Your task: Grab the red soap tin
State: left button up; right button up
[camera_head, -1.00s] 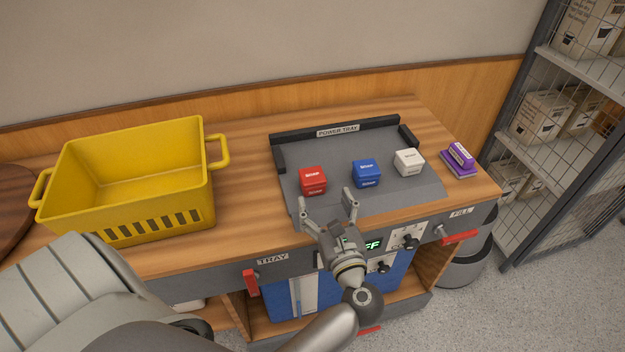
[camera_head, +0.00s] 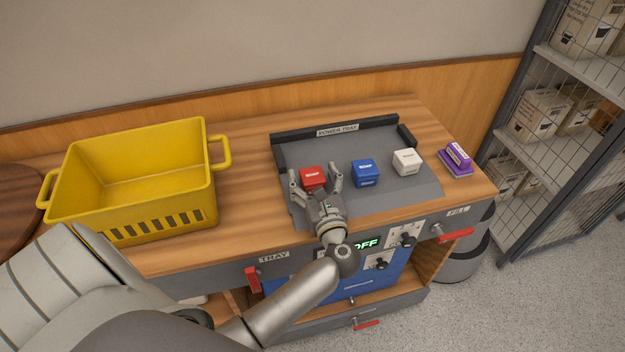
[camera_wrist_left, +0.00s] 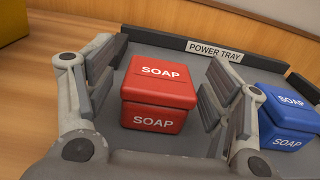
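The red soap tin (camera_head: 313,177) sits on the grey power tray (camera_head: 400,194), left of the other tins. In the left wrist view the red tin (camera_wrist_left: 158,92) stands between the two fingers, with "SOAP" on its lid and front. My left gripper (camera_head: 315,181) is open, with one finger on each side of the tin. In the left wrist view, gaps show between the tin and both fingers of my left gripper (camera_wrist_left: 155,90). The lower front of the tin is partly hidden by the gripper in the head view. My right gripper is not in view.
A blue soap tin (camera_head: 365,172) stands close to the right of the right finger. A white tin (camera_head: 407,162) and a purple stamp-like block (camera_head: 458,157) are further right. A yellow basket (camera_head: 140,180) stands left. The tray has a dark raised back edge (camera_head: 300,134).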

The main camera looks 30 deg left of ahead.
pick_arm(q)
jog(key=c, duration=1)
